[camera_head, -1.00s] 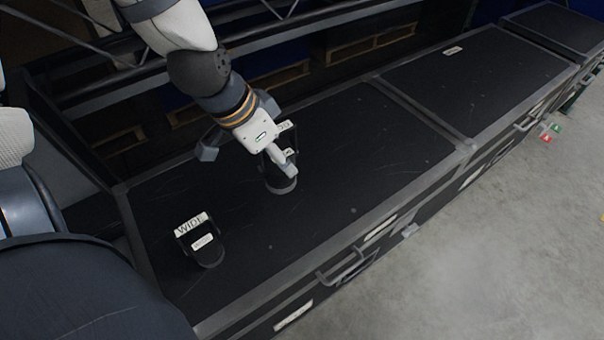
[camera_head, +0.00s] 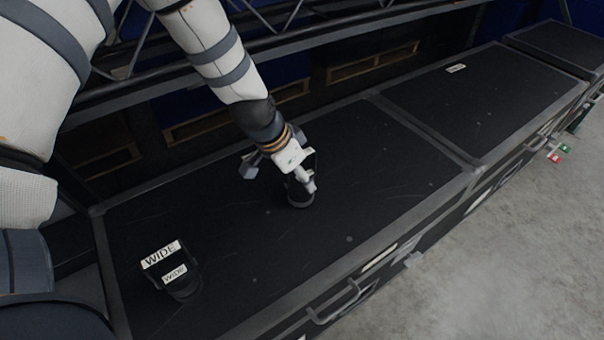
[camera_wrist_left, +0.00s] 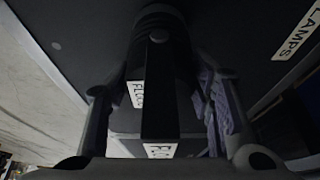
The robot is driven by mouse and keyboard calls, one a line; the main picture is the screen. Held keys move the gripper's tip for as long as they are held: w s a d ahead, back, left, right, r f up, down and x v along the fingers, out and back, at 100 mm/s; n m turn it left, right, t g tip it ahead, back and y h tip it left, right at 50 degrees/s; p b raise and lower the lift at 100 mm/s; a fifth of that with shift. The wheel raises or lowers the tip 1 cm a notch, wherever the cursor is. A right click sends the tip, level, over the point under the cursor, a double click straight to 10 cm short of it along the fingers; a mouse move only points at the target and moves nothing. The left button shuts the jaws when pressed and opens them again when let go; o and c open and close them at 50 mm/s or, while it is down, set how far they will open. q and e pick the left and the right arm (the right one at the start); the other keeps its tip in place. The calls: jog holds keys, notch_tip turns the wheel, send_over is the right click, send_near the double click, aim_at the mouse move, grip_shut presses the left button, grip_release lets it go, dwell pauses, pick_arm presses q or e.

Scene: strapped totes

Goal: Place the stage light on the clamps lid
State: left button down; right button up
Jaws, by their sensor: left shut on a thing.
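A dark stage light (camera_head: 300,198) with white labels is held by my left gripper (camera_head: 283,174) over the near black case lid (camera_head: 375,150). In the left wrist view the light (camera_wrist_left: 160,55) sits between the two fingers, its labels partly hidden and starting "FLO". The fingers are shut on it. I cannot tell whether its base touches the lid. A white label ending in "LAMPS" (camera_wrist_left: 297,32) lies on a dark surface at the upper right there, its start cut off. My right gripper is not in view.
A second light (camera_head: 175,275) labelled "WIDE" stands at the near left of the same lid. Another black case lid (camera_head: 480,90) with a small label (camera_head: 456,68) adjoins to the right, and a further case (camera_head: 562,45) lies beyond. Truss bars run behind.

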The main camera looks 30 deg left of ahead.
pick_arm(q)
jog(key=shift+w, duration=0.1)
jog(key=shift+f, duration=0.15)
jog(key=c, duration=0.8)
grip_release()
jog(key=shift+f, duration=0.1)
jog(key=shift+o, duration=0.2)
jog(key=p+v, duration=0.3)
jog(key=v, duration=0.9)
jog(key=shift+r, duration=0.25)
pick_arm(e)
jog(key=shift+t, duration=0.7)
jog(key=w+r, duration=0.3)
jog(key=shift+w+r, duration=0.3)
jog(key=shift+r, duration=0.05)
